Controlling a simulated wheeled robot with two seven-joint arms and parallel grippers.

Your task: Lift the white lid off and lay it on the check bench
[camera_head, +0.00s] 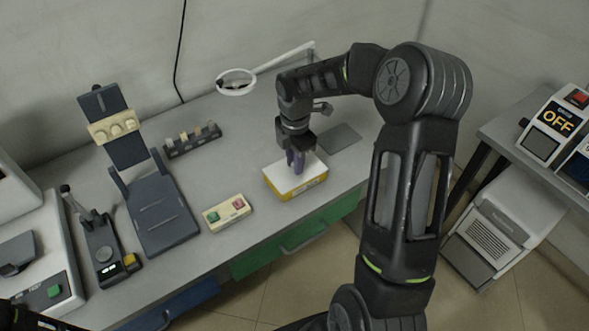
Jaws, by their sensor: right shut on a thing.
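A yellow box (284,195) stands near the front edge of the grey bench (235,150). The white lid (277,175) lies flat on top of it, with no clear gap between lid and box. My right gripper (296,165) points straight down at the middle of the lid. Its purplish tips are shut at the lid's top, and the exact grip point is too small to make out.
A button box (227,213) is left of the yellow box. A dark flat plate (339,138) lies behind right. A ring magnifier (236,83) stands behind, and a dark rack (193,140) with small parts is behind left. A dark seat-like stand (155,215) is further left.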

